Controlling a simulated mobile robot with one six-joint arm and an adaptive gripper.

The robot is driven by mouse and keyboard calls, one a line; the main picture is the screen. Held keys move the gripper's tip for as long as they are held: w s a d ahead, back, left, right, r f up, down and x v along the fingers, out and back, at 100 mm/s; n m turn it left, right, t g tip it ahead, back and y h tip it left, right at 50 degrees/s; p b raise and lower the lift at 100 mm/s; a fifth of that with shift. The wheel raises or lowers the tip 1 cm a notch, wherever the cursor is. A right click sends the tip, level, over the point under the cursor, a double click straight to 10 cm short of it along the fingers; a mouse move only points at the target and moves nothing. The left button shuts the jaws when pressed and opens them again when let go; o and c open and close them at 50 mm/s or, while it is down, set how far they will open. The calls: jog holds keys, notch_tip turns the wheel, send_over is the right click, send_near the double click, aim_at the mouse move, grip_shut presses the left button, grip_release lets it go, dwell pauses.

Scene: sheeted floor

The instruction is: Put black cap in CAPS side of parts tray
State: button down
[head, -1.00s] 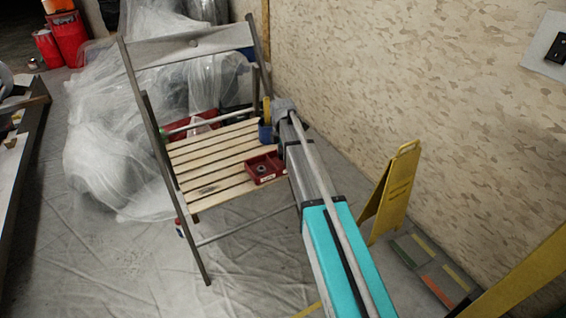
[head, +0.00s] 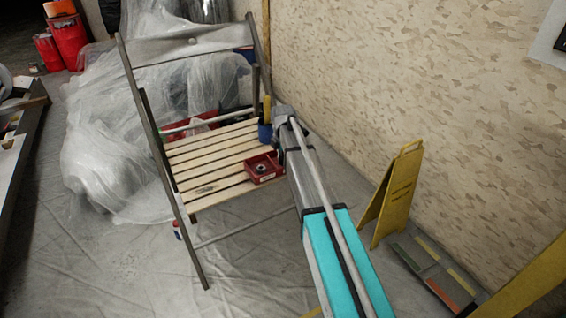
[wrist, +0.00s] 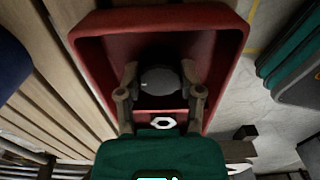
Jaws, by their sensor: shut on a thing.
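A red parts tray (head: 277,175) sits on the slatted seat of a folding chair, close to its right edge. In the wrist view the tray (wrist: 91,47) lies below my gripper (wrist: 159,72). My gripper is shut on a round black cap (wrist: 160,80), one finger on each side, over the tray's inside. A pale hex nut (wrist: 162,124) shows in the near part of the tray. A dark round part also shows inside the tray in the head view. No CAPS label is readable. My arm hides part of the seat's right side.
A blue cup (head: 265,133) with a yellow item stands behind the tray. The chair's slatted seat (head: 212,160) is mostly clear on the left. A yellow floor sign (head: 396,195) stands to the right of my arm, near the wall.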

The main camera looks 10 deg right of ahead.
aim_at(283, 157)
jog(key=shift+f, duration=0.25)
jog(key=shift+c, duration=1.2)
grip_release()
jog(key=shift+r, duration=0.25)
notch_tip(283, 157, up, 12)
jog(key=p, duration=1.2)
